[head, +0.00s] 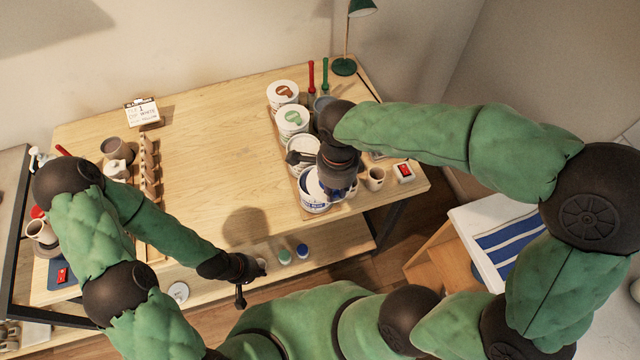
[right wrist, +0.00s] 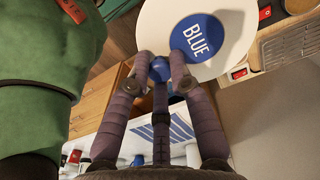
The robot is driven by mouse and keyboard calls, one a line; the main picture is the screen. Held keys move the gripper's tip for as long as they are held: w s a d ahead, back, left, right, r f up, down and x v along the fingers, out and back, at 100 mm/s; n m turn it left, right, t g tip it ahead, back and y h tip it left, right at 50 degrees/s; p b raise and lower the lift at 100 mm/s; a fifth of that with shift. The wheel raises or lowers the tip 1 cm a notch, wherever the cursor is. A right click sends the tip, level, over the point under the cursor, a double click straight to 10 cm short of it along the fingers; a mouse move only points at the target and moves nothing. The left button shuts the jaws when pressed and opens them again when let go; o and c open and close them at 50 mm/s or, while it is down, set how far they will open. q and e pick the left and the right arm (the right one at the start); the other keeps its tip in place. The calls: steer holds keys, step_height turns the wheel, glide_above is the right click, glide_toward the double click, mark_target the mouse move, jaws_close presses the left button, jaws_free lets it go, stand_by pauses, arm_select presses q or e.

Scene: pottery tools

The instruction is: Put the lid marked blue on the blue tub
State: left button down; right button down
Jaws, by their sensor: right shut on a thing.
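The lid marked BLUE (right wrist: 205,38) is a white disc with a blue centre and a blue knob (right wrist: 160,70). In the right wrist view the fingers of my right gripper (right wrist: 165,65) are shut on that knob. In the head view my right gripper (head: 338,192) is just right of and above the blue tub (head: 316,208), a white tub with a blue label at the near end of the tub row. My left gripper (head: 252,276) is open and empty at the table's front edge.
A small cup (head: 375,178) and a red switch (head: 404,170) are to the right. The middle of the table (head: 215,150) is clear.

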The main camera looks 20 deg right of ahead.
mark_target(320, 186)
steer(key=w+f, duration=0.2)
steer(key=f, duration=0.1)
steer(key=w+a+f, duration=0.1)
steer(key=w+f, duration=0.1)
steer(key=f, duration=0.1)
steer(key=w+f, duration=0.3)
steer(key=f, duration=0.1)
steer(key=shift+a, duration=0.15)
steer(key=shift+f+b, duration=0.2)
steer(key=shift+b, duration=0.1)
steer(key=c, duration=1.1)
jaws_free()
steer(key=shift+r, duration=0.15)
